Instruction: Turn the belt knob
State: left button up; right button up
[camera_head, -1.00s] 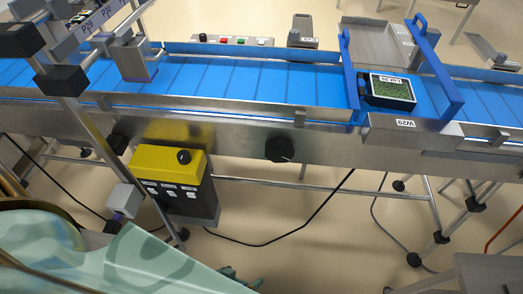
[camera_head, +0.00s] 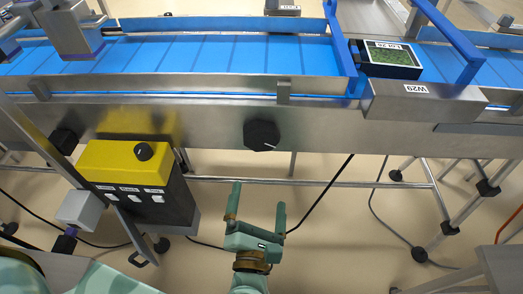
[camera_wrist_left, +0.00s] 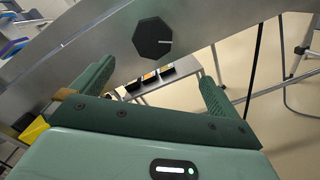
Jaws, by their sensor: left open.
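The belt knob (camera_head: 262,135) is a black, many-sided knob with a pale pointer line, on the metal side of the conveyor. The line points to the right in the head view. My left gripper (camera_head: 258,198) is open and empty below the knob, its fingers pointing up toward it and apart from it. In the left wrist view, the knob (camera_wrist_left: 153,38) shows beyond and between the open fingers of my left gripper (camera_wrist_left: 155,82), with its pale line also to the right. My right gripper is not in view.
A yellow and black control box (camera_head: 125,162) with its own black knob (camera_head: 144,151) hangs to the left, below the conveyor. A metal rail and cable lie behind the gripper.

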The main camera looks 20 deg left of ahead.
pick_arm(q)
jog(key=n, duration=0.2)
jog(key=b, duration=0.2)
send_near(260, 143)
jog(key=shift+n+g+y, duration=0.3)
jog(key=shift+y, duration=0.1)
jog(key=x, duration=0.9)
jog(key=shift+w+d+r, duration=0.1)
jog(key=shift+w+r, duration=0.1)
jog(key=shift+w, duration=0.15)
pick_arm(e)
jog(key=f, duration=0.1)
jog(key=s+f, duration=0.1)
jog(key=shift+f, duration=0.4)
pick_arm(q)
jog(key=c, duration=0.8)
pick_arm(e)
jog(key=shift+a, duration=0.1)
